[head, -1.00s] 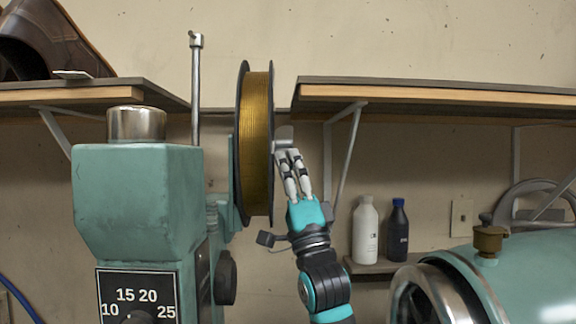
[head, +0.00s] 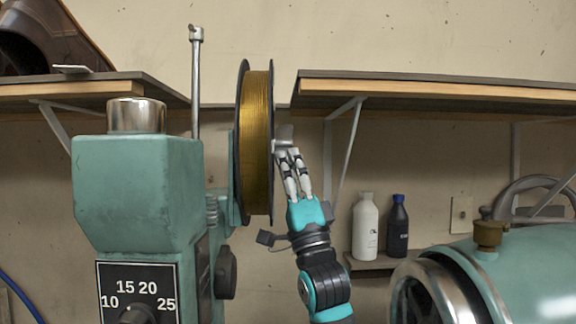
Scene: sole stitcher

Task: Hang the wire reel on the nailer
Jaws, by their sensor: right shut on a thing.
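The wire reel (head: 256,145), gold wire between dark flanges, stands upright, edge-on, at the right side of the nailer (head: 135,190). The nailer is a green machine with a numbered dial plate. My right gripper (head: 284,150) is at the right flange of the reel, its light fingers shut on a part at the reel's hub. The far side of the reel and any peg behind it are hidden, so I cannot tell whether the reel is seated on the nailer. My left gripper is not in view.
A wooden shelf (head: 440,98) runs at the right behind the reel, another (head: 70,92) at the left. A white bottle (head: 365,228) and a dark bottle (head: 397,228) stand on a low ledge. A second green machine (head: 520,265) fills the lower right.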

